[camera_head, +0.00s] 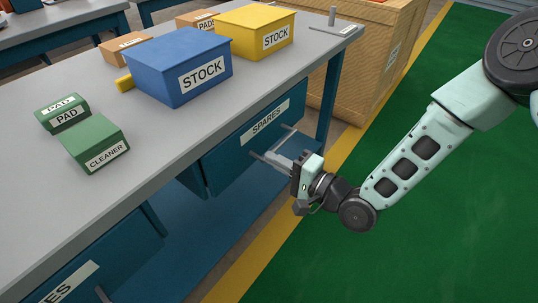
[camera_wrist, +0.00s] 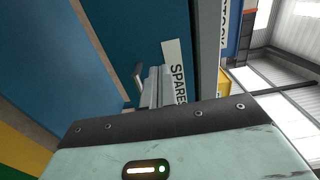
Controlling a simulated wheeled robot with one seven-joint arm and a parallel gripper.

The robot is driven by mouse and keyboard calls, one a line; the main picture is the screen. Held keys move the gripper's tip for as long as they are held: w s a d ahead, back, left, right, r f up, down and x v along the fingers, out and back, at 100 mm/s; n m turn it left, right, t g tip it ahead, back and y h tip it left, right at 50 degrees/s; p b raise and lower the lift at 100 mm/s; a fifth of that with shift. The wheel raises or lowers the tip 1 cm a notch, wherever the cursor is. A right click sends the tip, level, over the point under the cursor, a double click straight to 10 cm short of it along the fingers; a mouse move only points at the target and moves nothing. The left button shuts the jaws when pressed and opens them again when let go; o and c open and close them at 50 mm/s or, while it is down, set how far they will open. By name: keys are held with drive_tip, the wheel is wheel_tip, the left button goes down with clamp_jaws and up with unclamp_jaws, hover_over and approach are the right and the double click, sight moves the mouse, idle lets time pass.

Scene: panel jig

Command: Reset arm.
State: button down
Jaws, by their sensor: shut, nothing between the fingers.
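My gripper (camera_head: 276,160) is in front of the blue drawer (camera_head: 232,152) labelled SPARES, under the grey bench top. Its fingers are shut with nothing between them and point at the drawer front. In the wrist view the shut fingers (camera_wrist: 154,88) are beside the SPARES label (camera_wrist: 177,75). A metal handle (camera_wrist: 138,76) shows next to the fingertips. I cannot tell whether the fingers touch the handle. My arm reaches in from the right.
On the bench (camera_head: 245,97) stand a blue STOCK box (camera_head: 165,60), a yellow STOCK box (camera_head: 250,25), a green CLEANER box (camera_head: 92,140) and a green PAD box (camera_head: 62,115). A wooden crate (camera_head: 365,60) stands behind the bench. The green floor (camera_head: 420,240) at right is clear.

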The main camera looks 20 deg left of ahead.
drive_tip(key=v, duration=0.7)
drive_tip(key=shift+d, duration=0.35)
drive_tip(key=shift+s, duration=0.1)
drive_tip(key=s+d+r+n+g+h, duration=0.3)
drive_tip(key=s+d+r+n+h, duration=0.4)
drive_tip(key=d, duration=0.3)
drive_tip(key=s+d+r+n+g+h, duration=0.35)
drive_tip(key=s+d+r+h, duration=0.35)
drive_tip(key=s+d+h, duration=0.25)
wheel_tip(320, 180, up, 18)
drive_tip(key=p, duration=1.9)
drive_tip(key=shift+r+n+t, duration=0.2)
drive_tip(key=shift+n+t, duration=0.15)
drive_tip(key=shift+n, duration=0.1)
